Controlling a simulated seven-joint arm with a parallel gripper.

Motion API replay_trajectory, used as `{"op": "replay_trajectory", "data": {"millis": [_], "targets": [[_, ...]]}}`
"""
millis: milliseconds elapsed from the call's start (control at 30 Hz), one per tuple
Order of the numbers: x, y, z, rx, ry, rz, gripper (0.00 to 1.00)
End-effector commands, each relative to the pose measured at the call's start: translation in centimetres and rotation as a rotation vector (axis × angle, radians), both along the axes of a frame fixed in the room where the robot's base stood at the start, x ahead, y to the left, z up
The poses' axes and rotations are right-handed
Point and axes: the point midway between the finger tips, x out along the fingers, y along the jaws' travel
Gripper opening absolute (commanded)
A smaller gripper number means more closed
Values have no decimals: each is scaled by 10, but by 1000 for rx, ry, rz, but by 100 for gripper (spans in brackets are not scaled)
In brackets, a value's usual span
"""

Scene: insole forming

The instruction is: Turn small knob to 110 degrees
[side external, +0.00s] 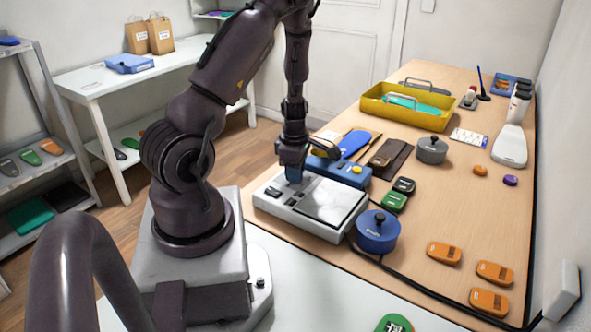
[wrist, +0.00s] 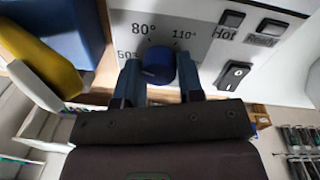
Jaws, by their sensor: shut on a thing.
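The small knob (wrist: 158,60) is a dark blue round dial on the white panel of the forming machine (wrist: 272,62). In the wrist view it sits between the two fingers of my gripper (wrist: 159,72), which is shut on it. In the side view my gripper (side external: 293,172) reaches down onto the left part of the machine (side external: 277,211) and hides the knob.
Hot and Ready indicators (wrist: 232,19) and a rocker switch (wrist: 234,76) lie right of the knob. A blue box (side external: 356,171) stands behind the machine. A blue round pot (side external: 378,236) stands at its right, near a black cable. Orange pieces (side external: 444,252) lie farther right.

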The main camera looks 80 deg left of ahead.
Motion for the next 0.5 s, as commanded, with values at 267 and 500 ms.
{"op": "replay_trajectory", "data": {"millis": [267,500], "targets": [[0,1,1,-1,-1,-262,11],[0,1,1,-1,-2,-492,11]]}}
